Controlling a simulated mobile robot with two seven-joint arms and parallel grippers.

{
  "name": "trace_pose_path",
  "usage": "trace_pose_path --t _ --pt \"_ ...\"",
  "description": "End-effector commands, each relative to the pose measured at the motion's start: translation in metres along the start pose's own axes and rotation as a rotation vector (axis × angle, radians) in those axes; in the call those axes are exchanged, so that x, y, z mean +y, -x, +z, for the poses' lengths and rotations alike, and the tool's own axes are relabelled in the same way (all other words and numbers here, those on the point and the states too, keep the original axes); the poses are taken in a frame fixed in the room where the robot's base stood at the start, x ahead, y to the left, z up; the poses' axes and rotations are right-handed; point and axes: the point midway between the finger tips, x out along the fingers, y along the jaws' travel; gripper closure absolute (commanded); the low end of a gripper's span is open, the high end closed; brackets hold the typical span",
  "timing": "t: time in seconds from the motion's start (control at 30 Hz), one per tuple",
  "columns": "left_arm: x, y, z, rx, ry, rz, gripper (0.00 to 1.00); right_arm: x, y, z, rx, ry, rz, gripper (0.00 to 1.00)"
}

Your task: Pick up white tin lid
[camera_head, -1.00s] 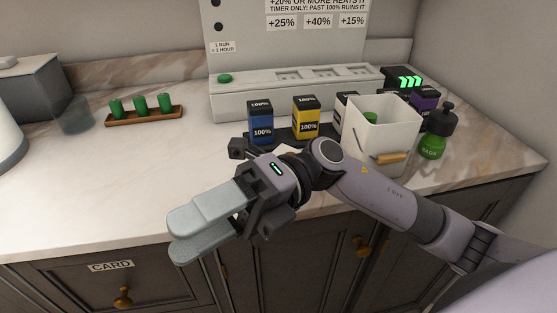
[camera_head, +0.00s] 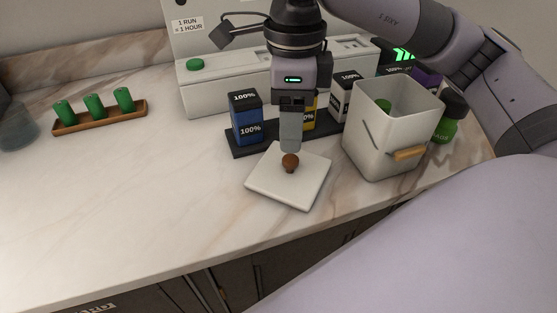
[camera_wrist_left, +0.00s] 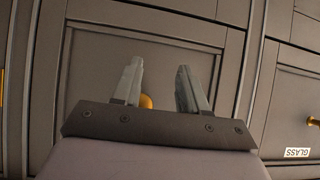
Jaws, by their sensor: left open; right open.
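The white tin lid (camera_head: 288,188) is a flat square with a round brown knob (camera_head: 290,162). It lies on the marble counter in the middle of the head view, in front of the coloured blocks. My right gripper (camera_head: 291,148) points down right above the knob. Its fingers line up one behind the other in this view, so the gap between them is hidden, and I cannot tell whether they touch the knob. My left gripper (camera_wrist_left: 160,88) is open and empty in the left wrist view, in front of a dark cabinet drawer with a brass knob (camera_wrist_left: 146,101).
A white square tin (camera_head: 376,140) with a wooden handle stands right of the lid. Blue (camera_head: 246,120) and yellow blocks stand on a dark tray behind it. A wooden rack (camera_head: 100,118) with green cylinders lies at left. The counter's left front is clear.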

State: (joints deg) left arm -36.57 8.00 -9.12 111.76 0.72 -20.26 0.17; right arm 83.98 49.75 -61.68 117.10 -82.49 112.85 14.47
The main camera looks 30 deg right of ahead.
Motion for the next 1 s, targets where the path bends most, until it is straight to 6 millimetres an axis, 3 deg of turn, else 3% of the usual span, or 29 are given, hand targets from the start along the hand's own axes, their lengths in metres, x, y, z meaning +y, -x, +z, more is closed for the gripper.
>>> trace_pose_path --t 0.5,0.77,0.8,0.97,1.0 --pt "0.001 0.007 0.0 -0.014 0.002 0.002 0.57 -0.003 -0.064 0.0 0.002 0.003 0.003 0.42" --pt "0.001 0.007 0.001 -0.014 0.002 0.002 0.57 -0.003 -0.069 0.001 0.0 0.003 0.001 0.42" --pt "0.001 0.007 0.001 -0.014 0.002 0.002 0.57 -0.003 -0.069 0.001 0.0 0.003 0.001 0.45" --pt "0.001 0.007 0.001 -0.014 0.002 0.002 0.57 -0.003 -0.068 0.001 0.0 0.003 0.002 0.97" --pt "0.001 0.007 0.001 -0.014 0.002 0.002 0.57 -0.003 -0.068 0.001 0.0 0.003 0.002 1.0"
